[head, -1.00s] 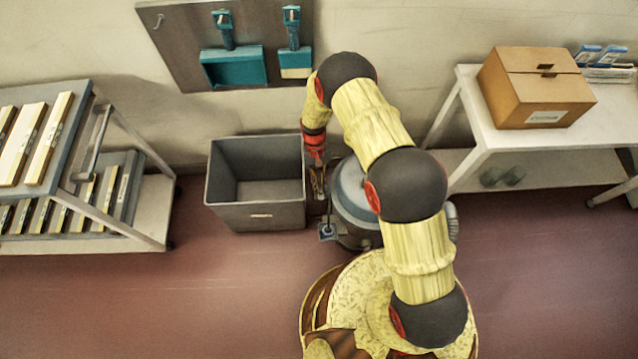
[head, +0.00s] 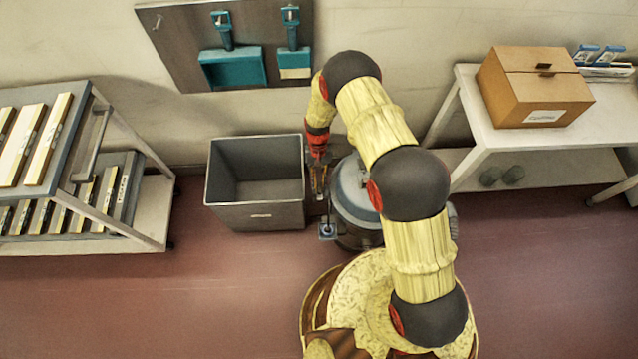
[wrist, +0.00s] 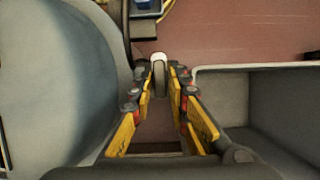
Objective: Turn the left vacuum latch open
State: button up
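The vacuum (head: 350,195) is a rounded canister with a pale blue-grey top and a dark body, partly hidden behind my arm in the head view. In the wrist view its curved side (wrist: 50,80) fills the left. The left vacuum latch (wrist: 159,76) is a small pale upright piece beside the canister. My gripper (wrist: 160,72) points at it, with one yellow fingertip close against each side. The fingers look shut on the latch, though contact itself is hard to see. In the head view my gripper (head: 318,178) is small, between the bin and the vacuum.
A grey open bin (head: 256,215) stands close left of my gripper; its rim (wrist: 255,67) shows at right in the wrist view. A rack (head: 75,190) stands far left. A table (head: 520,140) with a cardboard box (head: 535,90) stands right. Open floor lies in front.

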jog(key=shift+o, duration=1.4)
jog(key=v, duration=1.2)
jog(key=shift+f, duration=0.1)
jog(key=s+d+r+t, duration=0.3)
jog(key=s+r, duration=0.5)
jog(key=r, duration=0.7)
jog(key=s+d+r+t, duration=0.3)
jog(key=s+d+r, duration=0.3)
jog(key=r, duration=1)
jog(key=s+d+r+t, duration=0.4)
jog(key=s+r, duration=0.7)
jog(key=r, duration=0.5)
jog(key=shift+d+n, duration=0.3)
jog(key=shift+d, duration=0.1)
